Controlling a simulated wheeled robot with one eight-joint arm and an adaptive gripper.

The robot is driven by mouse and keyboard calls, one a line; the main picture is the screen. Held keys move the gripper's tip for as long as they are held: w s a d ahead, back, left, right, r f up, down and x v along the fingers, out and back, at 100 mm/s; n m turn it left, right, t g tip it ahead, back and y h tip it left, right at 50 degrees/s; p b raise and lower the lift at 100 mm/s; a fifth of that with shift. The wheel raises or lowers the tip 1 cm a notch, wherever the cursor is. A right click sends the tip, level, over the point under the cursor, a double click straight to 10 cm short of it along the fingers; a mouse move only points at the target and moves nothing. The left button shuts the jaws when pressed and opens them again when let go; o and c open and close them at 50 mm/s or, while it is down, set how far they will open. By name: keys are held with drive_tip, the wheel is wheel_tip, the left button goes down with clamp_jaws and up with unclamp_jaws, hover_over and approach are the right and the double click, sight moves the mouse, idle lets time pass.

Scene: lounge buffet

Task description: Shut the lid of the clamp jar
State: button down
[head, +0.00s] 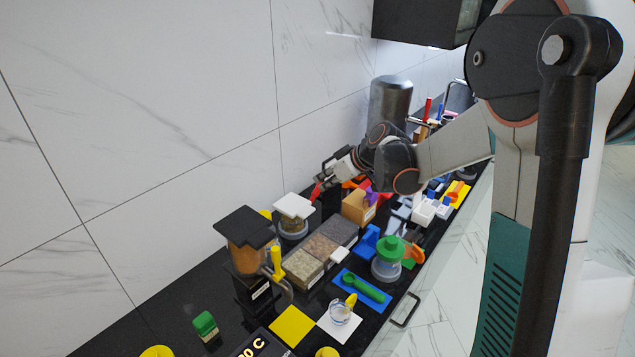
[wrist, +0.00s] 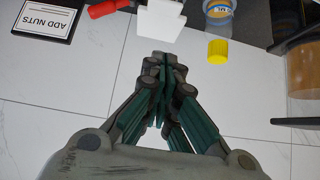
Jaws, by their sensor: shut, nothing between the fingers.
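I cannot tell for certain which container is the clamp jar. In the head view a clear jar (head: 292,229) with a flat white top (head: 294,207) stands near the wall; whether that top is fully down is unclear. Another clear jar (head: 386,269) with a green lid (head: 389,248) stands near the front edge. My gripper (head: 322,187) is beyond the white-topped jar, close to the wall. In the wrist view my gripper (wrist: 163,62) has its fingers together and empty, just below a white notched piece (wrist: 160,20). A labelled clear container (wrist: 218,10) is to its right.
A dark-topped hopper (head: 247,228) stands left of the white-topped jar. Grey bins (head: 320,248), a blue tray (head: 362,290) and a small glass cup (head: 340,313) lie in front. A red piece (wrist: 108,8) and yellow cylinder (wrist: 218,51) are near my gripper.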

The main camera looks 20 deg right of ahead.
drive_tip(key=b, duration=0.2)
hover_over(301, 208)
drive_tip(key=s+d, duration=0.2)
drive_tip(key=s, duration=0.1)
drive_tip(key=shift+h, duration=0.3)
drive_tip(key=f, duration=0.7)
drive_tip(key=shift+w+a+f, duration=0.2)
drive_tip(key=shift+w+f, duration=0.05)
drive_tip(key=shift+f, duration=0.1)
wheel_tip(301, 208, down, 2)
drive_tip(key=shift+s+d+f, duration=0.15)
drive_tip(key=shift+f+b, duration=0.3)
drive_tip(key=shift+f, duration=0.3)
